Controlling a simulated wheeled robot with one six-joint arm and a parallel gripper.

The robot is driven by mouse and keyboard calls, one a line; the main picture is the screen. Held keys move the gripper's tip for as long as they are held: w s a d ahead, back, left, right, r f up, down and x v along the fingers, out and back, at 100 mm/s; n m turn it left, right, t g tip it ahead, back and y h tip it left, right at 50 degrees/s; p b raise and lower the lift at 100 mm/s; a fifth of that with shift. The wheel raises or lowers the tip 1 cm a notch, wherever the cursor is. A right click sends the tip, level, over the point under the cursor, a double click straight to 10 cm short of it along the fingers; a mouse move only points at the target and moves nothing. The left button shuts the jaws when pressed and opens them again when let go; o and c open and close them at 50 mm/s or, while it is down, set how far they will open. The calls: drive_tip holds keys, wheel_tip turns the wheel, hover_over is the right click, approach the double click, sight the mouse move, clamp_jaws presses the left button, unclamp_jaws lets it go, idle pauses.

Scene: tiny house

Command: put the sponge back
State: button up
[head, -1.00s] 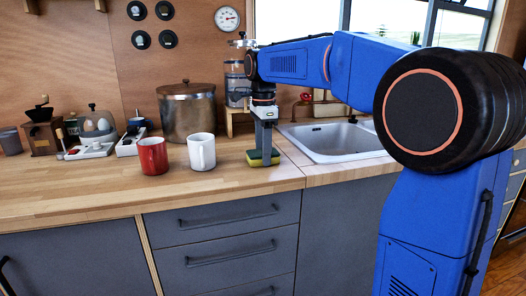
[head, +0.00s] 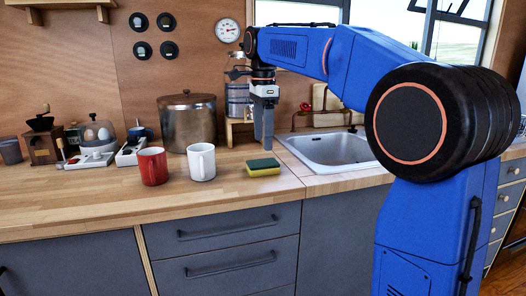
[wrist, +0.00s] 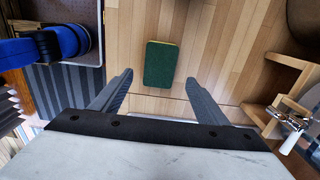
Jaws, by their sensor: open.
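The sponge (head: 263,167), yellow with a dark green top, lies flat on the wooden counter, right of the white mug and just left of the sink. In the wrist view the sponge (wrist: 160,64) shows its green face, ahead of and between the fingertips. My gripper (head: 264,145) hangs pointing down above the sponge, clear of it, with nothing held. In the wrist view my gripper (wrist: 160,82) has its two fingers wide apart and empty.
A white mug (head: 201,162) and a red mug (head: 153,166) stand left of the sponge. A large metal pot (head: 188,123) is behind them. The sink (head: 335,149) is to the right, with a small wooden stand (head: 240,131) at the back. The front counter is clear.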

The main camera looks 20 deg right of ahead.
drive_tip(key=shift+r, duration=1.8)
drive_tip(key=shift+s, duration=0.1)
drive_tip(key=s+d+f+n+t, duration=0.2)
drive_tip(key=s+f+n, duration=0.7)
drive_tip(key=s+f, duration=0.6)
drive_tip(key=s+d+f+n+t, duration=0.2)
drive_tip(key=s+d+f+n, duration=0.3)
drive_tip(key=s+f+n, duration=0.4)
drive_tip(key=s+f, duration=0.5)
drive_tip(key=s, duration=0.4)
drive_tip(key=shift+s+f+t, duration=0.15)
drive_tip(key=shift+f+t, duration=0.25)
